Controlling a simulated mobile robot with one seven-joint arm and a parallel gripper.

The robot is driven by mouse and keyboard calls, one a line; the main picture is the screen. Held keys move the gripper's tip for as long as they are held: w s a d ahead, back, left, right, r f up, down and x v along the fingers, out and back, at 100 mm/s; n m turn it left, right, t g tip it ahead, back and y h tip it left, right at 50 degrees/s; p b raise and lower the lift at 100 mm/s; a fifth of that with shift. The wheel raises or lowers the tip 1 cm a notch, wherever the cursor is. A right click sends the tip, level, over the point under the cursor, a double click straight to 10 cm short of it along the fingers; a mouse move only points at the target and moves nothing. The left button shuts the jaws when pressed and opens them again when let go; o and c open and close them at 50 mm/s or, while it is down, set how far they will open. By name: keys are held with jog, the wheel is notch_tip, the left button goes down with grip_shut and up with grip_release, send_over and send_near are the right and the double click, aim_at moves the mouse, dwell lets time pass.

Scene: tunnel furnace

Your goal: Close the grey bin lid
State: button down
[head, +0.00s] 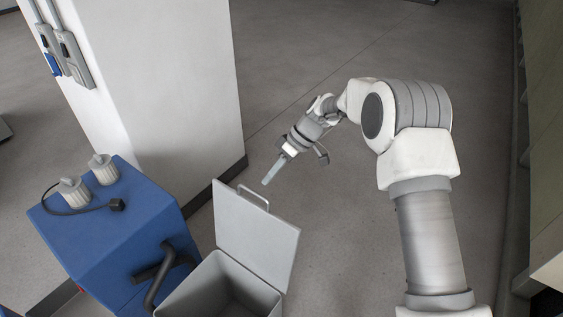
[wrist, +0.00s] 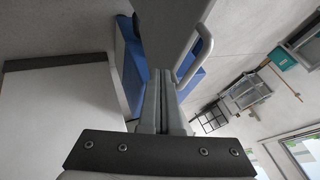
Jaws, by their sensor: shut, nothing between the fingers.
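The grey bin (head: 187,290) stands at the bottom of the head view. Its grey lid (head: 253,237) is open, raised above the bin's far side, with a bar handle (head: 243,186) at its top edge. My gripper (head: 267,182) is shut and empty, its fingertips close to the handle in the head view; I cannot tell whether they touch. In the wrist view, my gripper's shut fingers (wrist: 163,80) point toward the lid (wrist: 158,28), and the handle (wrist: 197,48) shows just right of them. The fingertips overlap the lid's edge there.
A blue cabinet (head: 95,240) with a dark bent handle (head: 165,272) stands left of the bin and carries two pale knobbed parts (head: 103,170) and a black cable. A white pillar (head: 165,90) rises behind it. The floor (head: 330,235) right of the bin is clear.

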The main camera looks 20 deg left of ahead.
jog(key=shift+s+a+r, duration=0.1)
jog(key=shift+s+a, duration=0.1)
jog(key=shift+s, duration=0.6)
jog(key=shift+s+a+r, duration=0.1)
jog(key=shift+s+a, duration=0.05)
jog(key=shift+s, duration=0.6)
jog(key=shift+s+a, duration=0.1)
